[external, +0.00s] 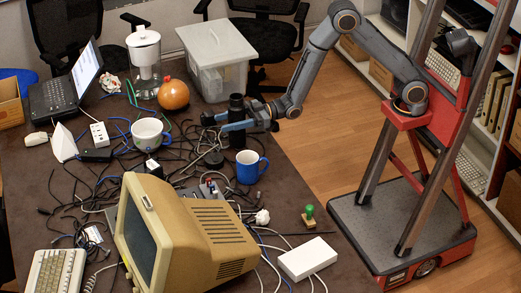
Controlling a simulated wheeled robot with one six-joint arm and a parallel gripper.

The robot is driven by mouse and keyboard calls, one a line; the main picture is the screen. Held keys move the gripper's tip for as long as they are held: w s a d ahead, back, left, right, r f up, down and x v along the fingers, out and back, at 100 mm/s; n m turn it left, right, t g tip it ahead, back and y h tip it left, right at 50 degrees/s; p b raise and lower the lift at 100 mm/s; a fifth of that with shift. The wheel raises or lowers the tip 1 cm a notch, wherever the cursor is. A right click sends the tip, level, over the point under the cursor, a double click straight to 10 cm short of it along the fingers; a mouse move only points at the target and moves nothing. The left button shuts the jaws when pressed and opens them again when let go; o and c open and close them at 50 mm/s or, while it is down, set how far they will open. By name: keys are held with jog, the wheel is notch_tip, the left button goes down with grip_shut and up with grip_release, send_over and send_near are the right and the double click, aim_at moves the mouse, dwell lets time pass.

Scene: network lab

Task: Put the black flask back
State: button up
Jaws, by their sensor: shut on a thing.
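The black flask (236,105) is upright above or on the brown table (274,185), near its right edge. My gripper (226,121) reaches in from the right, and its blue fingers are shut on the flask around its middle. I cannot tell whether the flask's base touches the table. Part of the flask is hidden behind the fingers.
A blue mug (248,167) stands just in front of the flask. A clear storage box (215,62) is behind it and an orange round object (173,95) is to the left. Tangled cables, a white mug (148,133) and an old beige monitor (190,240) crowd the table.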

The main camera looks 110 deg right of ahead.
jog(key=o, duration=1.5)
jog(key=shift+f, duration=0.15)
jog(key=shift+o, duration=0.2)
jog(key=shift+s+r, duration=0.1)
jog(key=shift+r, duration=0.1)
jog(key=s+a+f+g, duration=0.1)
jog(key=s, duration=0.3)
jog(key=s+f+g, duration=0.1)
jog(key=s+g, duration=0.1)
jog(key=s, duration=0.2)
jog(key=s+a+f+g, duration=0.1)
jog(key=s, duration=0.4)
jog(key=shift+s+a+f+g+h, duration=0.1)
jog(key=shift+a+f+g+h, duration=0.05)
jog(key=shift+a+g+h, duration=0.2)
jog(key=s+a+g, duration=0.4)
jog(key=s, duration=0.5)
jog(key=s+a+g, duration=0.3)
jog(key=s+g, duration=0.2)
jog(key=s, duration=0.5)
jog(key=s+a+g, duration=0.4)
jog(key=s, duration=0.5)
jog(key=shift+s+a+f+y, duration=0.25)
jog(key=shift+a+y, duration=0.1)
jog(key=shift+y, duration=0.1)
